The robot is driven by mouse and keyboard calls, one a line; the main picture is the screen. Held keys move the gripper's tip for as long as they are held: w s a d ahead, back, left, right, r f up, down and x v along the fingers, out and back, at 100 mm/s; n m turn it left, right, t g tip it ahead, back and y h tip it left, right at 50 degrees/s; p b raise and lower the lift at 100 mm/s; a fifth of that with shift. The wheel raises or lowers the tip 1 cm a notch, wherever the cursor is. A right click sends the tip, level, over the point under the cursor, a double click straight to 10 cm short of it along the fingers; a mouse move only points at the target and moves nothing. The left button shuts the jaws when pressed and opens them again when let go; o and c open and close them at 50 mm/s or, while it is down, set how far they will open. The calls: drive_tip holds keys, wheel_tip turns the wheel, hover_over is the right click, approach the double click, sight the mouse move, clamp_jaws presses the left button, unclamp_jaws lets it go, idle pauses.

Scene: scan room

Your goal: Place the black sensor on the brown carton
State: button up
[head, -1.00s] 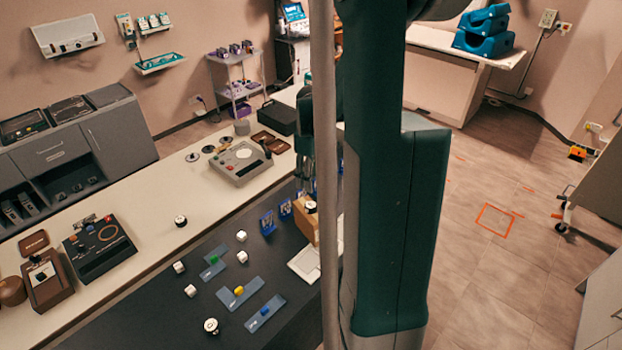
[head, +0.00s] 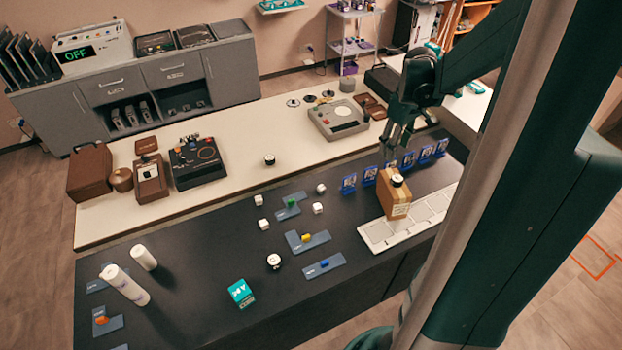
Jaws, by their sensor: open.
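The brown carton (head: 393,203) stands upright at the right end of the dark worktop, by a white sectioned tray. A small round black-and-white piece (head: 397,180), which looks like the black sensor, rests on top of the carton. My gripper (head: 396,149) is above and slightly behind the carton, pointing down. It is open and empty, apart from the piece. Two similar round pieces show: one on the cream counter (head: 269,160) and one on the dark worktop (head: 274,261). I cannot tell their kinds apart at this size.
The white tray (head: 377,233) lies beside the carton. Several blue stands (head: 409,160) line up behind it. White cubes (head: 318,208) and blue-grey plates (head: 324,266) lie to the left. White cylinders (head: 126,285) and a teal box (head: 241,293) stand farther left.

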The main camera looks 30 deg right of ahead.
drive_tip(key=a+r+t, duration=0.2)
drive_tip(key=a+r, duration=0.5)
drive_tip(key=a, duration=0.4)
drive_tip(key=s+a+r+t, duration=0.1)
drive_tip(key=s+a, duration=0.3)
drive_tip(key=a, duration=0.5)
drive_tip(key=s+a+r+m+t, duration=0.1)
drive_tip(key=s+a+r+t, duration=0.1)
drive_tip(key=a, duration=0.6)
drive_tip(key=s+a+r+m+t, duration=0.1)
drive_tip(key=s+a+r, duration=0.3)
drive_tip(key=a, duration=0.5)
drive_tip(key=shift+s+a+t, duration=0.3)
drive_tip(key=shift+s+t, duration=0.1)
drive_tip(key=shift+s, duration=0.8)
